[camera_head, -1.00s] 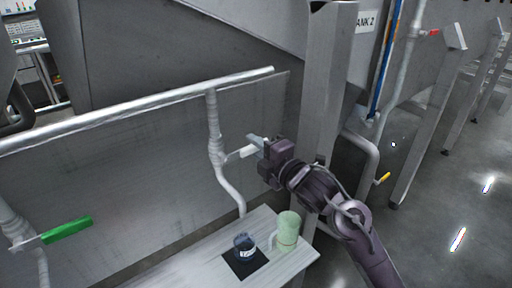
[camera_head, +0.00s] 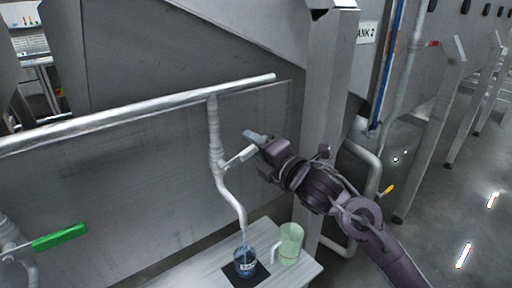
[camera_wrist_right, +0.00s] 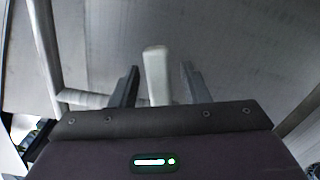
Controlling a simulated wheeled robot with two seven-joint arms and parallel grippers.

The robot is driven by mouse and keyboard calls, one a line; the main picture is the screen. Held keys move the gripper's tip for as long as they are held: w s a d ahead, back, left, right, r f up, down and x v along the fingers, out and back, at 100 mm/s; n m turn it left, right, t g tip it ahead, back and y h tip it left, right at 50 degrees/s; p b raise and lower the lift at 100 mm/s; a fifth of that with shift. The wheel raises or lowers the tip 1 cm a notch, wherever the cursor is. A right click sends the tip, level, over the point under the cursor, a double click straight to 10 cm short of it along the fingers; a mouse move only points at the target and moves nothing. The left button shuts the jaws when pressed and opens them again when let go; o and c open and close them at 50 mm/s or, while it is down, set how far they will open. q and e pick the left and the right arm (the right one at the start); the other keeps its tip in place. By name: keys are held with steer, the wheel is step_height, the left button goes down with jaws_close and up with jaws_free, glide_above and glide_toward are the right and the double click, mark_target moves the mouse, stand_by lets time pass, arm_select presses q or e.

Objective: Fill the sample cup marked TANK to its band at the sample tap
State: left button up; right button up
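The sample cup (camera_head: 245,266), clear and bluish with a white label too small to read surely, stands upright on a black mat (camera_head: 232,279). The sample tap's curved spout (camera_head: 236,202) is above it, and a thin stream (camera_head: 244,237) runs down into the cup. The fill level against the band cannot be made out. My right gripper (camera_head: 249,143) is at the tap's pale lever (camera_head: 238,158). In the right wrist view, the lever (camera_wrist_right: 157,76) stands between the open fingers (camera_wrist_right: 160,70), with gaps on both sides. My left gripper is out of view.
A pale green mug (camera_head: 291,245) stands right of the cup on the small bench (camera_head: 201,270). A green-handled valve (camera_head: 60,237) is at lower left. A steel post (camera_head: 321,120) stands behind my right arm. A pipe (camera_head: 140,111) runs above the tap.

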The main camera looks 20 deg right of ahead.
steer(key=b+v, duration=0.2)
steer(key=v, duration=0.5)
steer(key=shift+s, duration=0.4)
steer(key=shift+d, duration=0.15)
stand_by(0.5)
steer(key=p+x, duration=0.8)
steer(key=p, duration=0.2)
stand_by(0.4)
